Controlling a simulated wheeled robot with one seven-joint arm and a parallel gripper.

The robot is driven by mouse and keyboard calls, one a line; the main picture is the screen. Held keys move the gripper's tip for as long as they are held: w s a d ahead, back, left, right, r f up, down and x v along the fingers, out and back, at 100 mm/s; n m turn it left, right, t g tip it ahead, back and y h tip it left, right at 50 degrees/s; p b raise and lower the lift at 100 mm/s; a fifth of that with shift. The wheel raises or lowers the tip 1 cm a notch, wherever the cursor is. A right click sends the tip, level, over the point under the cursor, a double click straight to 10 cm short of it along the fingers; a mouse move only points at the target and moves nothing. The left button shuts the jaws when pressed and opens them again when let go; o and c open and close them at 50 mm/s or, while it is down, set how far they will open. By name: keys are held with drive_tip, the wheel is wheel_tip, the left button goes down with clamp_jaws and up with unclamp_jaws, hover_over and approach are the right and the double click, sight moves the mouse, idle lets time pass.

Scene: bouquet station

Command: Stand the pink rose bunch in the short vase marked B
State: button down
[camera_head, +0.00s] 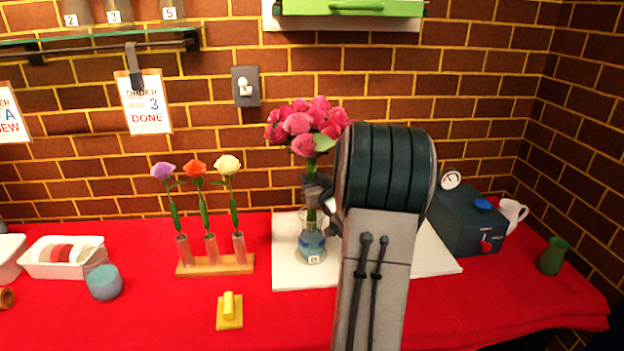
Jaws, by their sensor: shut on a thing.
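The pink rose bunch (300,125) is upright, its flowers high against the brick wall. My gripper (314,198) is shut on its stems below the flowers. A short clear glass vase (312,242) with blue water stands on the white board, directly below my gripper in this view. It bears a small white label, too small to read surely. The green stems run down to the vase mouth and seem to enter it; how deep they reach is unclear. My arm hides the area right of the vase.
The white board (290,270) lies on the red table. Left stands a wooden rack (215,265) with three single flowers in tubes. A yellow block (229,312) lies in front. A blue box (467,222), white jug (511,214) and green cup (552,257) stand right.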

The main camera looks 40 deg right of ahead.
wheel_tip(320, 180, down, 7)
drive_tip(key=b, duration=0.6)
drive_tip(key=shift+f+b, duration=0.5)
drive_tip(key=shift+b, duration=0.15)
idle(1.4)
drive_tip(key=c, duration=1.1)
unclamp_jaws()
drive_tip(key=shift+c, duration=0.2)
drive_tip(key=v, duration=1.4)
drive_tip(key=shift+w, duration=0.15)
